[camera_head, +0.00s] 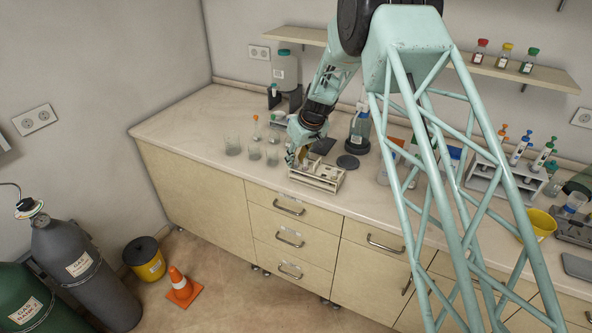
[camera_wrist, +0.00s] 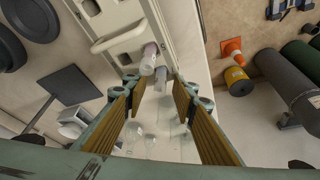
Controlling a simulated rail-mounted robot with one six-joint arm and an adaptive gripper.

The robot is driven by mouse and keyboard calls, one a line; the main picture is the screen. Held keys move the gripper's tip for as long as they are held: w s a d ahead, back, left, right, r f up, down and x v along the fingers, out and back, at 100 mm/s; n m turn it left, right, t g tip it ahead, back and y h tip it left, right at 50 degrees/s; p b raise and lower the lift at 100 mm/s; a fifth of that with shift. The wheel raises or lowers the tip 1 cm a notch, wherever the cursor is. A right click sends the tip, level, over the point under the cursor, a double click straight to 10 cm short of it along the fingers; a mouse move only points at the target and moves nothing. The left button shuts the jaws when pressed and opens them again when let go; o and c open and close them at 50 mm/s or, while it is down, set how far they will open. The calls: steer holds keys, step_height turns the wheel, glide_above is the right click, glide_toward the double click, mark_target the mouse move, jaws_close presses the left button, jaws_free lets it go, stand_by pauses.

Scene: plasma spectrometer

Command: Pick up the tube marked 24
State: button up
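The cream tube rack (camera_head: 318,181) stands on the counter near its front edge. In the wrist view the rack (camera_wrist: 113,42) crosses the upper middle. Two pale tubes show at its end, one tube (camera_wrist: 148,58) farther away and another tube (camera_wrist: 161,77) closer to the fingertips. No number can be read on either, so I cannot tell which is marked 24. My gripper (camera_wrist: 156,92) is open, its two brown-padded fingers apart on either side of the nearer tube's line. In the head view my gripper (camera_head: 297,154) is at the rack's left end, partly hidden by the arm.
Glass beakers (camera_head: 232,145) stand left of the rack; blurred glassware (camera_wrist: 150,138) shows between my fingers. Another rack with pipettes (camera_head: 508,178) is at right. Bare counter (camera_head: 190,115) lies at left.

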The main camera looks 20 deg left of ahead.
steer(key=shift+c, duration=0.7)
steer(key=c, duration=0.7)
steer(key=shift+o, duration=0.2)
step_height(320, 180, up, 10)
stand_by(0.6)
